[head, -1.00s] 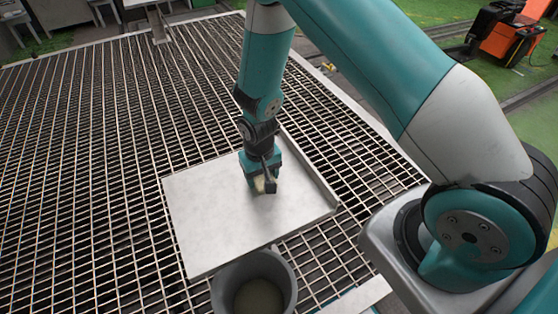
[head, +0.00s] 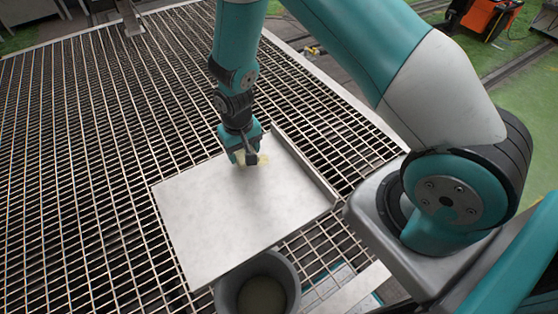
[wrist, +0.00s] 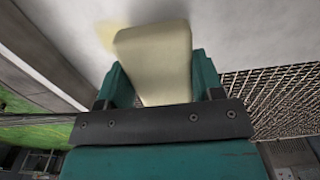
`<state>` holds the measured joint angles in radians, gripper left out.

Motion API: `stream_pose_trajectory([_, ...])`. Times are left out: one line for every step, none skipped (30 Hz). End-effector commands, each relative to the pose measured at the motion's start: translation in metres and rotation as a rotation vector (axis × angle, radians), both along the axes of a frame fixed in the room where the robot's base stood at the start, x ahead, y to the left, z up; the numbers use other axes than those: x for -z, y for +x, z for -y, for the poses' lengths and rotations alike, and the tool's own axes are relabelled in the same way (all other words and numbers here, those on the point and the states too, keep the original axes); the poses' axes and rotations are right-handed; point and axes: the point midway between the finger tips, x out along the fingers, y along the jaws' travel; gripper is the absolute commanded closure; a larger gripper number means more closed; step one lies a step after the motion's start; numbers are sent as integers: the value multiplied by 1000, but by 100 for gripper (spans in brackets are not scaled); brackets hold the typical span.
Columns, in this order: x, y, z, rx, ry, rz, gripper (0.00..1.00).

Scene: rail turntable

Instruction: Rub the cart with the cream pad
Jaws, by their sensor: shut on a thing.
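My gripper (head: 246,156) is shut on the cream pad (head: 263,160) and points down at the far part of the cart's pale flat top (head: 235,215). In the wrist view the pad (wrist: 155,60) is a cream block between the teal fingers. Its far end is at the cart's top (wrist: 225,22) and looks to be touching it, though the contact itself is hard to see. A faint yellowish patch (wrist: 119,38) shows on the surface beside the pad's end. The near part of the top looks plain and bare.
A grey bucket (head: 278,268) with something pale inside stands against the cart's near edge. A raised lip (head: 304,166) runs along the cart's right side. Metal grating (head: 90,170) lies around it. An orange machine (head: 490,20) is far off at back right.

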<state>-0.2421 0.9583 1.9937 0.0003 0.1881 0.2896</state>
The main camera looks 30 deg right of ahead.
Motion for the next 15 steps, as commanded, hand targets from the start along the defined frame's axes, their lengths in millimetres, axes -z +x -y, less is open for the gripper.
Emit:
stream_pose_trajectory([-8, 0, -2, -3, 0, -1, 61])
stream_pose_trajectory([-11, 0, -2, -4, 0, -1, 61])
stream_pose_trajectory([-14, -1, -2, -4, 0, -1, 61])
stream_pose_trajectory([-17, -1, -2, -4, 0, -1, 61])
stream_pose_trajectory([-20, -1, -2, -4, 0, -1, 61])
stream_pose_trajectory([-23, -1, -2, -4, 0, -2, 61])
stream_pose_trajectory([-26, -1, -2, -4, 0, -2, 61])
stream_pose_trajectory([-29, -1, -2, -3, 0, -2, 61])
stream_pose_trajectory([-32, -1, -1, -3, 0, -2, 61])
stream_pose_trajectory([-35, -1, -1, -2, 0, -2, 61])
stream_pose_trajectory([-38, -1, -1, -2, 0, -2, 61])
stream_pose_trajectory([-41, -1, -1, -1, 0, -2, 61])
stream_pose_trajectory([-44, -1, 0, -1, 0, -2, 61])
stream_pose_trajectory([-46, -1, 0, -1, 0, -2, 61])
stream_pose_trajectory([-50, -1, 0, 0, 0, -1, 61])
